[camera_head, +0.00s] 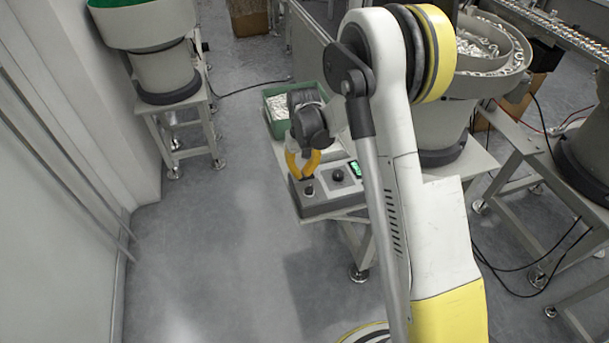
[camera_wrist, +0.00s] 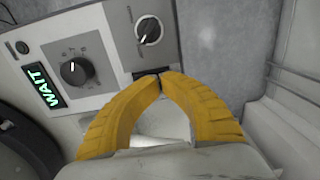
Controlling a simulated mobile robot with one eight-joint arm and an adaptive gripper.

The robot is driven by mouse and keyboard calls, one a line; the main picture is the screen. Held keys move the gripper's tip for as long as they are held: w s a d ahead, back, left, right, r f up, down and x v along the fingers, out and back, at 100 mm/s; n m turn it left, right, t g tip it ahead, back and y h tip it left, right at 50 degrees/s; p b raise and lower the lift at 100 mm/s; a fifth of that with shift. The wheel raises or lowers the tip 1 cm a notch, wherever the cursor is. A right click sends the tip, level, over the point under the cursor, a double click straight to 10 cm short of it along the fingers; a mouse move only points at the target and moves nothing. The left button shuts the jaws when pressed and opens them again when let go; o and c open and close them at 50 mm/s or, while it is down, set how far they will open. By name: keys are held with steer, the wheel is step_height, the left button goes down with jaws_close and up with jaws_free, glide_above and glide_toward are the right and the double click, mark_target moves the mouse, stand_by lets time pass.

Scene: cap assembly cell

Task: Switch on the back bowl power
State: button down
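A grey control box (camera_head: 335,200) sits on a stand in the middle of the head view. The wrist view shows its panel (camera_wrist: 100,35) close up, with a green display (camera_wrist: 43,86) reading WAIT, a large black dial (camera_wrist: 74,70) and a smaller round knob (camera_wrist: 148,30). A small dark part (camera_wrist: 143,75) shows at the box edge beside my fingertips; I cannot tell if it is a switch. My gripper (camera_wrist: 161,74) has its yellow fingertips together at this edge, with nothing visible held. Whether they touch the box is unclear. In the head view my gripper (camera_head: 302,175) is over the box's left part.
A green bin (camera_head: 270,92) of small parts stands behind the box. A bowl feeder (camera_head: 490,75) is at the right, partly behind my arm, and a green-rimmed bowl (camera_head: 140,25) at back left. Floor (camera_head: 220,250) left of the box is clear; cables lie at right.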

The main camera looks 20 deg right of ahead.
steer(key=shift+w+d, duration=0.1)
steer(key=shift+w, duration=0.1)
steer(key=shift+d+r, duration=0.1)
steer(key=shift+d, duration=0.65)
step_height(320, 180, up, 14)
steer(key=d+p, duration=0.1)
steer(key=p, duration=0.5)
steer(key=shift+d, duration=0.15)
